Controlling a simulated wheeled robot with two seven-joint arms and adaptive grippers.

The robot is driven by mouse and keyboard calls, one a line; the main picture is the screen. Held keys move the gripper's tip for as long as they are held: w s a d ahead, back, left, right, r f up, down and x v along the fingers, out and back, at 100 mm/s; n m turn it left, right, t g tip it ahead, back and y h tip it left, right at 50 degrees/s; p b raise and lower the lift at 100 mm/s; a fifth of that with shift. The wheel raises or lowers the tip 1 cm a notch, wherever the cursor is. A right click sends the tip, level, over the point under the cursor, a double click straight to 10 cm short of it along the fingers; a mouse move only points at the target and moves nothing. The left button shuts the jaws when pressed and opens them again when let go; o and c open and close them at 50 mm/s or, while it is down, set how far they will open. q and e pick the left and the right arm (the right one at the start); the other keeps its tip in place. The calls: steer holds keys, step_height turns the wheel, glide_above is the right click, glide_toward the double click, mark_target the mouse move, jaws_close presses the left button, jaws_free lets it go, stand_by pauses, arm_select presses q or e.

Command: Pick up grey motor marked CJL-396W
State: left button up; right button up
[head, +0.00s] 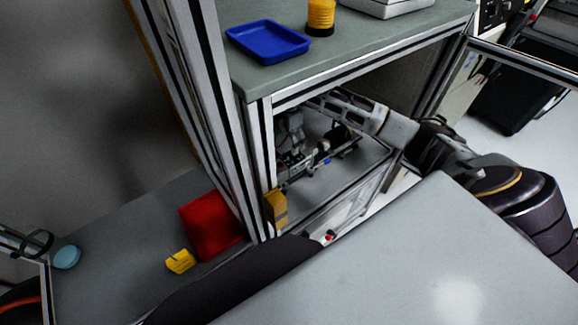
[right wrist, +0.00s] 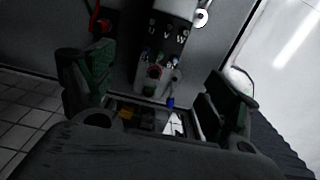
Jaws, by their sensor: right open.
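My right arm reaches into the lower compartment of the bench in the head view, with its right gripper (head: 292,152) pointing down there. In the right wrist view the right gripper (right wrist: 155,80) is open, one finger on each side. Between and beyond its fingers stands a grey unit (right wrist: 165,38) with a dark panel lettered U, V, W and small coloured connectors. The marking CJL-396W is not readable, so I cannot tell if this is the named motor. A dark cylindrical part (head: 343,139) lies on the compartment floor right of the gripper. My left gripper is not in view.
Metal posts (head: 228,130) and the green benchtop (head: 350,50) edge bound the compartment. A blue tray (head: 268,41) and an orange bottle (head: 320,17) stand on top. Lower left are a red box (head: 211,226), a yellow item (head: 180,261) and a light blue disc (head: 67,257).

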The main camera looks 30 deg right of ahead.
mark_target(289, 157)
step_height(289, 157, down, 6)
steer(key=shift+r, duration=0.25)
steer(key=shift+f, duration=0.3)
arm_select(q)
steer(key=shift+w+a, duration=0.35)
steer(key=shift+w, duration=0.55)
arm_select(e)
steer(key=shift+f, duration=0.1)
steer(key=shift+s+f+b, duration=0.15)
steer(key=shift+f+b, duration=0.25)
steer(key=shift+f, duration=2.15)
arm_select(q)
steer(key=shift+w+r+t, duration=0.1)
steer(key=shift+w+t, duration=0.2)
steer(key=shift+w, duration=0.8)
